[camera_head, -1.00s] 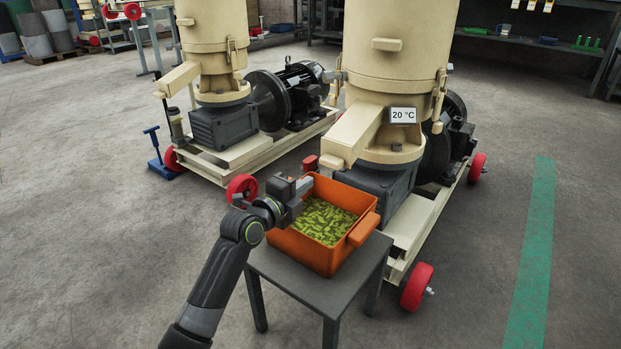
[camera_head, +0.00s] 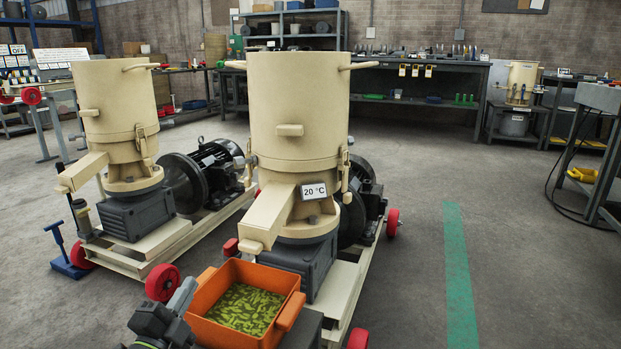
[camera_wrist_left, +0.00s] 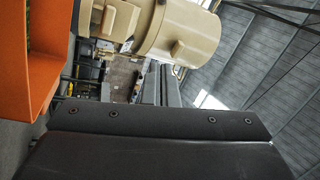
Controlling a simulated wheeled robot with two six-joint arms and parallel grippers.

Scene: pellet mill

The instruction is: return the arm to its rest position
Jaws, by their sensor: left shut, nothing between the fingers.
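My left gripper (camera_head: 184,293) is at the bottom of the head view, at the left side of the orange bin, with its grey fingers shut and nothing held. In the left wrist view the fingers (camera_wrist_left: 160,84) show beyond the dark gripper body. I cannot tell whether the gripper touches the bin. The orange bin (camera_head: 284,316) holds green pellets (camera_head: 243,307) and stands on a dark table (camera_head: 306,333), below the spout of the nearer pellet mill. The bin's orange wall also shows at the left of the left wrist view (camera_wrist_left: 35,75). My right arm is not in view.
The nearer cream pellet mill (camera_head: 292,110) carries a 20 °C display (camera_head: 314,191). A second mill (camera_head: 113,100) stands to its left, with a blue pedestal (camera_head: 66,262) on the floor beside it. Open floor with a green stripe (camera_head: 458,270) lies to the right. Workbenches line the back wall.

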